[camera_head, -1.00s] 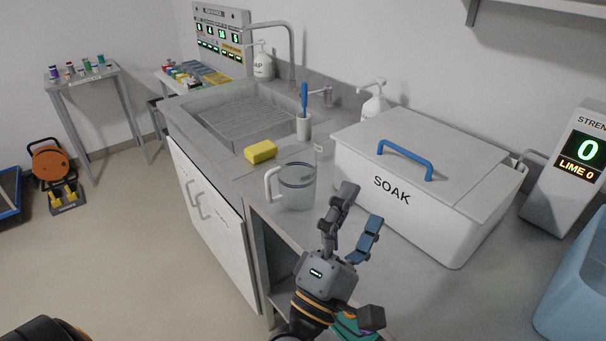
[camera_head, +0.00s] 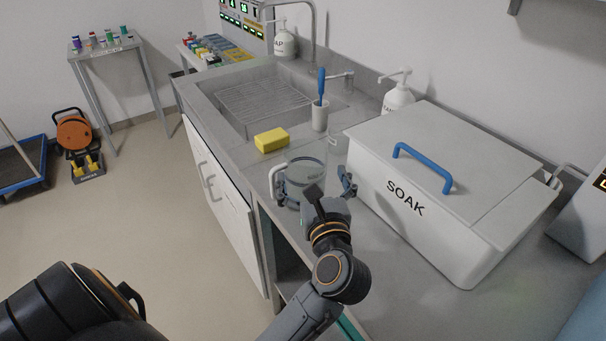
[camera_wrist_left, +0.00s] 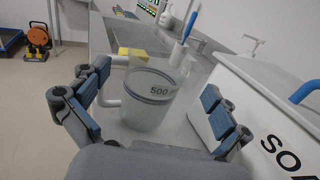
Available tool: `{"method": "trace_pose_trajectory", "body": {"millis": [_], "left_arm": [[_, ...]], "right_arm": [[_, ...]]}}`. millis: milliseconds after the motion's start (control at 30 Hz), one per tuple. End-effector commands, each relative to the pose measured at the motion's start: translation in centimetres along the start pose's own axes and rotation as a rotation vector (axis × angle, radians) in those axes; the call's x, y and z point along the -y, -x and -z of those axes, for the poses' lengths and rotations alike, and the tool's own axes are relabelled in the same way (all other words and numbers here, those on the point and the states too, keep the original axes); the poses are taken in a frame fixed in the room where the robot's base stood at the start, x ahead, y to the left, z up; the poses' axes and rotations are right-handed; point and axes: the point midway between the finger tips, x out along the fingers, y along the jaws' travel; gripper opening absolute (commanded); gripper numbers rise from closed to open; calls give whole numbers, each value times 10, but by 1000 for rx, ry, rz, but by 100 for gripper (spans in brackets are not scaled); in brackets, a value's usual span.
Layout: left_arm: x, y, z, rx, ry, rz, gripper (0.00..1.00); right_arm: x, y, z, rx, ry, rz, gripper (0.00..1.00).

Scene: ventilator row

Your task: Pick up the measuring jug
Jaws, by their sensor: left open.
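The measuring jug (camera_head: 307,172) is clear, with a white handle and dark bands, and stands upright on the counter in front of the yellow sponge. In the left wrist view the jug (camera_wrist_left: 150,97) shows a "500" mark, with its handle to the left. My left gripper (camera_head: 315,186) is open at the near side of the jug and hides its lower part. In the left wrist view the fingers of my left gripper (camera_wrist_left: 155,105) stand to either side of the jug, with a visible gap on the right. My right gripper is not in view.
The white SOAK box (camera_head: 440,215) with a blue handle stands close to the right of the jug. The yellow sponge (camera_head: 271,140), the brush holder (camera_head: 320,117) and the sink (camera_head: 262,105) are behind. The counter's front edge is close on the left.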

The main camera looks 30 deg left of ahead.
Motion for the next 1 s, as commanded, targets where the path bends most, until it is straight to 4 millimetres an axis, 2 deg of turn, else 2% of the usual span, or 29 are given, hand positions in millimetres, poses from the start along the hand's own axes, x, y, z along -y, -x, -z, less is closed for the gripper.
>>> {"method": "trace_pose_trajectory", "body": {"millis": [100,267,500,600,867,1000], "left_arm": [[0,-15,-1,2,-3,0,100],[0,-25,-2,2,-1,0,100],[0,-60,-3,4,-5,-1,100],[0,-69,-1,2,-4,0,100],[0,-72,0,0,-3,0,100],[0,-72,0,0,-3,0,74]], "right_arm": [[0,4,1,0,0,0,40],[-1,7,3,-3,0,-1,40],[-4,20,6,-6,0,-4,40],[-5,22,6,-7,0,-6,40],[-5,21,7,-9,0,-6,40],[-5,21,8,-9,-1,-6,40]]}}
